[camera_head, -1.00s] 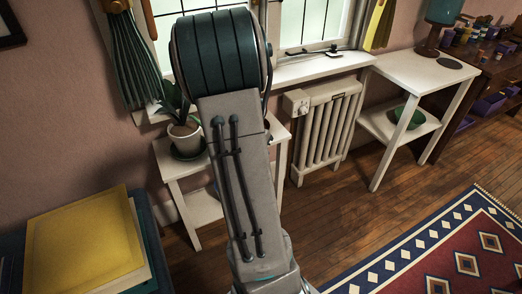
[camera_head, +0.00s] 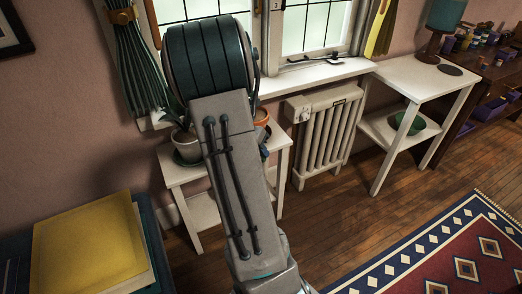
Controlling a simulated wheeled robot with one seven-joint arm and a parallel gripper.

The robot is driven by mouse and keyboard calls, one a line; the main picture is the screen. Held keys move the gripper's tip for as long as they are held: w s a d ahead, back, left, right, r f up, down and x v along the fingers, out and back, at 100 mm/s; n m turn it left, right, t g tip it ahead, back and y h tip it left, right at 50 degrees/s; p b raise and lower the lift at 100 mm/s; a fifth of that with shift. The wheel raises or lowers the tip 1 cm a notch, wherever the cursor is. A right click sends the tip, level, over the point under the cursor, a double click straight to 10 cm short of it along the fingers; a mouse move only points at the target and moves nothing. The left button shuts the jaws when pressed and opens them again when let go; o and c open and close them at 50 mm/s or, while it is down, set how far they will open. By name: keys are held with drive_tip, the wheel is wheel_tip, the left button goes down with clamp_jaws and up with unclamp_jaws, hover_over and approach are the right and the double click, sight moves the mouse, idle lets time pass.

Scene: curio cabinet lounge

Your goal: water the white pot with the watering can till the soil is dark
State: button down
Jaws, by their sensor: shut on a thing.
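The white pot (camera_head: 183,146) stands on a green saucer (camera_head: 181,160) on the left part of a small white table (camera_head: 175,176) below the window. My arm covers the right part of this pot, its plant and its soil, so I cannot tell how dark the soil is. An orange pot (camera_head: 262,117) shows partly at the right side of my arm, at the back of the table. My gripper is hidden behind my own arm. I cannot make out the watering can.
A radiator (camera_head: 325,135) stands right of the small table. A white side table (camera_head: 424,76) with a lamp and a green bowl (camera_head: 407,123) on its lower shelf is farther right. Yellow folders (camera_head: 88,240) lie at the lower left. The wooden floor in the middle is clear.

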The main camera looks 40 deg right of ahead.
drive_tip(key=shift+g, duration=0.5)
drive_tip(key=shift+w+a+r+p, duration=0.1)
drive_tip(key=shift+w+r+p, duration=0.15)
drive_tip(key=shift+r+p, duration=1)
drive_tip(key=shift+w+r+p, duration=0.2)
drive_tip(key=shift+r+p, duration=0.5)
drive_tip(key=shift+p, duration=0.95)
idle(1.2)
idle(1.1)
drive_tip(key=f+b, duration=0.2)
drive_tip(key=f+t+b, duration=0.1)
drive_tip(key=f+b, duration=0.1)
drive_tip(key=s+f+t+b, duration=0.1)
drive_tip(key=f+b, duration=0.1)
drive_tip(key=f, duration=0.1)
drive_tip(key=shift+d, duration=0.2)
